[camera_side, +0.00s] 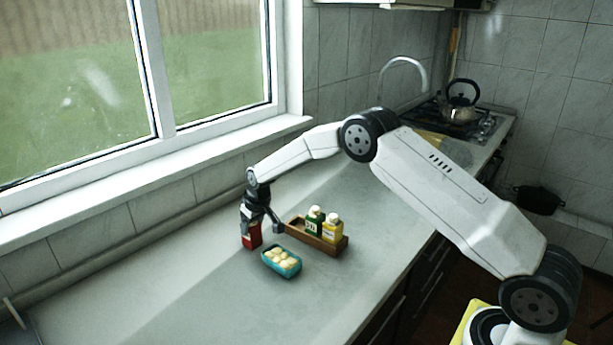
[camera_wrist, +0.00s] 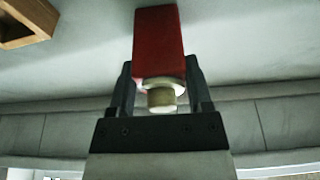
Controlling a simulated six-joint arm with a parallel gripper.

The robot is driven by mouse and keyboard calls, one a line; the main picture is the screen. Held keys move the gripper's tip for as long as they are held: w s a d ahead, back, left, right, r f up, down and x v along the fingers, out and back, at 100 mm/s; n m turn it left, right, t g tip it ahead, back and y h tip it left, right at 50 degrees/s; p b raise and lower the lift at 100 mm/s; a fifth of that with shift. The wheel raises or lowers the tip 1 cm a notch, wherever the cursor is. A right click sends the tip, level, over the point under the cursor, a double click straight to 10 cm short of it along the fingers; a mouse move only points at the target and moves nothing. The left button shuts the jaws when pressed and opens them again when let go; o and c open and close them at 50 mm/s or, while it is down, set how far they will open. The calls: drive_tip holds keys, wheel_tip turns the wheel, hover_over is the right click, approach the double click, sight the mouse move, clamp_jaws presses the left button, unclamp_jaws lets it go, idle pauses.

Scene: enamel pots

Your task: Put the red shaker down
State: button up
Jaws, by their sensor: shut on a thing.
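The red shaker (camera_side: 251,238) is in my gripper (camera_side: 262,224), close over the counter, left of the wooden tray. In the wrist view the shaker (camera_wrist: 158,45) shows its red body and a pale cap, between the two dark fingers of my gripper (camera_wrist: 160,90). The fingers are shut on it. In the side view the shaker looks upright. I cannot tell whether its base touches the counter.
A wooden tray (camera_side: 330,249) holds a green bottle (camera_side: 314,224) and a yellow bottle (camera_side: 332,230). A teal dish (camera_side: 284,272) of pale round pieces stands in front of it. The counter (camera_side: 190,290) is clear at the left front. The window wall runs behind.

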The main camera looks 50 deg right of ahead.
drive_tip(key=o, duration=1.1)
drive_tip(key=shift+v, duration=6.1)
drive_tip(key=shift+g, duration=0.4)
drive_tip(key=s+a, duration=0.1)
drive_tip(key=s, duration=0.9)
drive_tip(key=s+a+f, duration=0.1)
drive_tip(key=s+a, duration=0.1)
drive_tip(key=s, duration=0.9)
drive_tip(key=s+a+f, duration=0.1)
drive_tip(key=s, duration=0.9)
drive_tip(key=shift+s+a+f, duration=0.1)
drive_tip(key=shift+s+a, duration=0.05)
drive_tip(key=shift+s, duration=0.1)
